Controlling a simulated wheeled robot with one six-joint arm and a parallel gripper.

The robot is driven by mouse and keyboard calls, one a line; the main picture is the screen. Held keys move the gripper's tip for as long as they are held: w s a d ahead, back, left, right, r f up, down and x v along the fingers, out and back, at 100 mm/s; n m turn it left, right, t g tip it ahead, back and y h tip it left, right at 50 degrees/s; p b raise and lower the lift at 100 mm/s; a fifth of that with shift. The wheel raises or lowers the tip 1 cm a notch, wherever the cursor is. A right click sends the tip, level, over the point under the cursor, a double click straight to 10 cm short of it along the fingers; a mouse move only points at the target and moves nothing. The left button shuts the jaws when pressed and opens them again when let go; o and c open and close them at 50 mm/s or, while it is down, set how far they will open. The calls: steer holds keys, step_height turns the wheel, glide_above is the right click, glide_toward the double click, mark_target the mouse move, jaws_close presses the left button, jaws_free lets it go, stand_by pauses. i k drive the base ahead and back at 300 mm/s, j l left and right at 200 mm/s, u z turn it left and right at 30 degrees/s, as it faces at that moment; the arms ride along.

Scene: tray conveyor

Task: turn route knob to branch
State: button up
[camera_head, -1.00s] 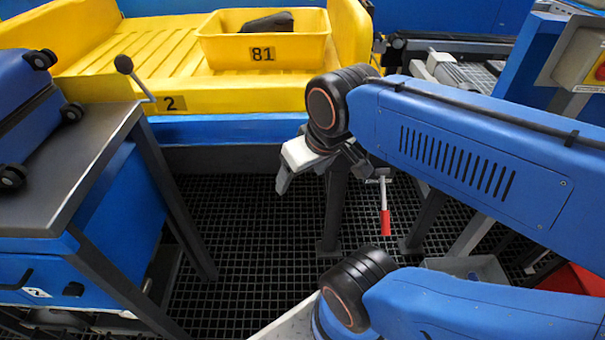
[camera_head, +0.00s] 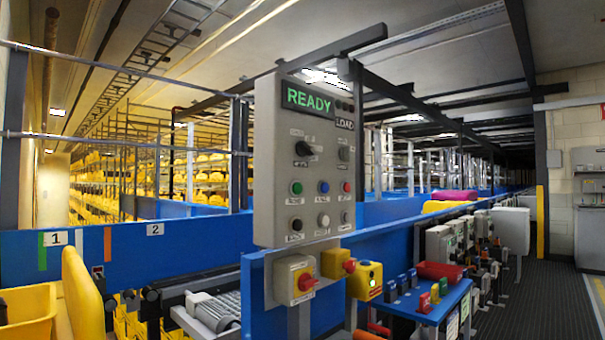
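A grey control panel (camera_head: 268,180) stands upright near the middle of the head view, with a green READY display (camera_head: 310,100) at its top. Below the display are a larger black rotary knob (camera_head: 308,148) on the left and a smaller dark knob (camera_head: 344,154) on the right. Their small labels are too blurred to read surely, so I cannot tell which is the route knob or where it points. Rows of coloured push buttons sit beneath the knobs. My gripper is not in view.
A red-and-yellow switch box (camera_head: 301,280) sits below the panel, with a yellow emergency-stop box (camera_head: 365,280) beside it. A blue bench (camera_head: 420,300) holds a red tray (camera_head: 441,270). A blue barrier (camera_head: 130,250) runs left. The dark aisle floor (camera_head: 545,285) at right is clear.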

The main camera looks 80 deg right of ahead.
mark_target(301, 149)
steer(key=k+z, duration=0.15)
steer(key=k, duration=0.45)
steer(key=k+l+z, duration=0.15)
steer(key=k, duration=0.4)
steer(key=z, duration=0.4)
steer(key=i+j+z, duration=0.1)
steer(key=z, duration=0.35)
steer(key=j+z, duration=0.1)
steer(key=z, duration=0.3)
steer(key=i+j+z, duration=0.1)
steer(key=z, duration=0.35)
steer(key=j+z, duration=0.15)
steer(key=j, duration=0.55)
steer(key=i, duration=0.05)
